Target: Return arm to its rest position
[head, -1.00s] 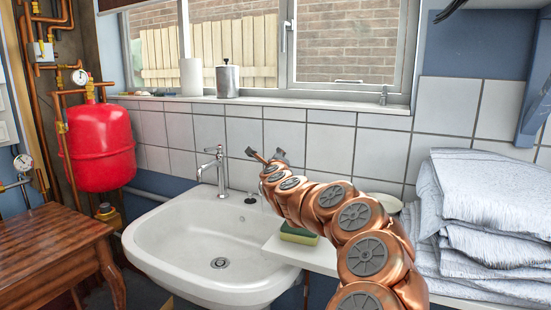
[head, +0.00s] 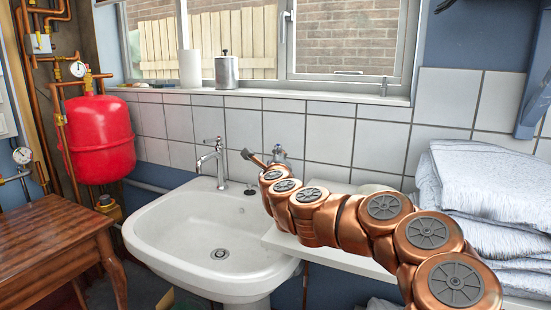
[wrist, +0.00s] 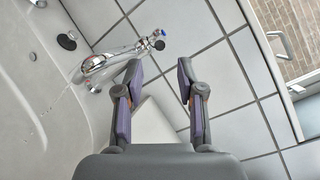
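My copper-coloured arm reaches from the lower right of the head view toward the wall behind the sink. My gripper (head: 263,156) is at its far end, near the tiles and to the right of the tap (head: 213,160). In the wrist view my gripper (wrist: 159,78) has its two fingers apart with nothing between them. The tap (wrist: 110,62) shows close beyond the left finger there, apart from it as far as I can tell.
The white sink (head: 180,225) lies left of my arm. A white counter (head: 335,257) runs beneath the arm, with folded towels (head: 490,190) close on the right. The tiled wall (head: 330,140) and windowsill (head: 290,101) are behind the gripper. A wooden table (head: 50,250) stands at left.

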